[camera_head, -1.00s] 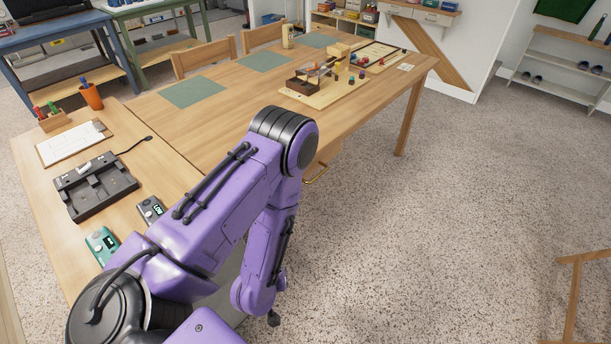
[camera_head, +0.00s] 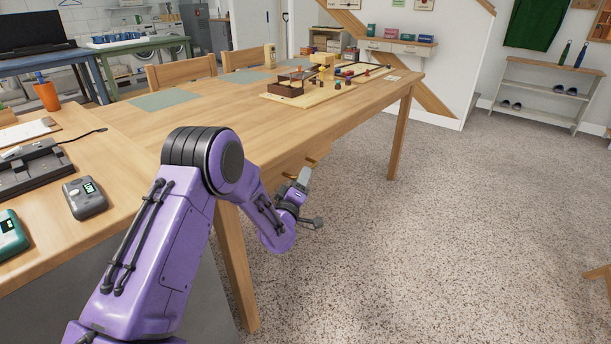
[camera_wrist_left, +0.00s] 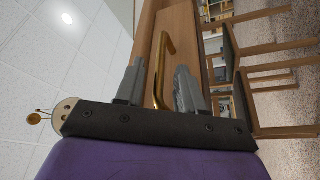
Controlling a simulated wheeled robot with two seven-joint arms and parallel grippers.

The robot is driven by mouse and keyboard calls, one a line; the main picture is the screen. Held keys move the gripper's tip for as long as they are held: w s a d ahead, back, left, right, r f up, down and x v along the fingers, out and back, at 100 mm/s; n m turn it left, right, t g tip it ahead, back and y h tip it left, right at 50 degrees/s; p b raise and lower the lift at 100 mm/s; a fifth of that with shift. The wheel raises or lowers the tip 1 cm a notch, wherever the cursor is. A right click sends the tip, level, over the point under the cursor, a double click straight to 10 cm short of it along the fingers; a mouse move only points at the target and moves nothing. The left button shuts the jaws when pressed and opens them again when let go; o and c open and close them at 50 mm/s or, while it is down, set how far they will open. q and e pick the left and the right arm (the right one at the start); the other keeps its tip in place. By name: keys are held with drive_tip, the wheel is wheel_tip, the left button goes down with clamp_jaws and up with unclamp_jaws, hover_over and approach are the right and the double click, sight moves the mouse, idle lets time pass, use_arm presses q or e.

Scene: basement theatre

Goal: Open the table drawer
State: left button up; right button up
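The wooden table (camera_head: 190,118) runs across the head view. A brass drawer handle is below its front edge, partly hidden by my left gripper (camera_head: 306,192). In the left wrist view the handle (camera_wrist_left: 167,45) is a bar on a wooden front. It lies between the two grey fingers of my left gripper (camera_wrist_left: 160,86), which are open with gaps on both sides. I cannot see either finger pressing on the handle. The drawer front is mostly hidden in the head view, and I cannot tell whether it stands out from the table. My right gripper is out of view.
Wooden games (camera_head: 293,88) and green mats (camera_head: 164,99) lie on the tabletop. A grey device (camera_head: 85,198) and a black tray (camera_head: 40,168) lie on the near left part. Chairs (camera_head: 180,72) stand behind.

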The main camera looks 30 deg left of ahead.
use_arm(q)
drive_tip(key=x, duration=0.3)
drive_tip(key=shift+w+a, duration=0.1)
drive_tip(key=shift+w, duration=0.15)
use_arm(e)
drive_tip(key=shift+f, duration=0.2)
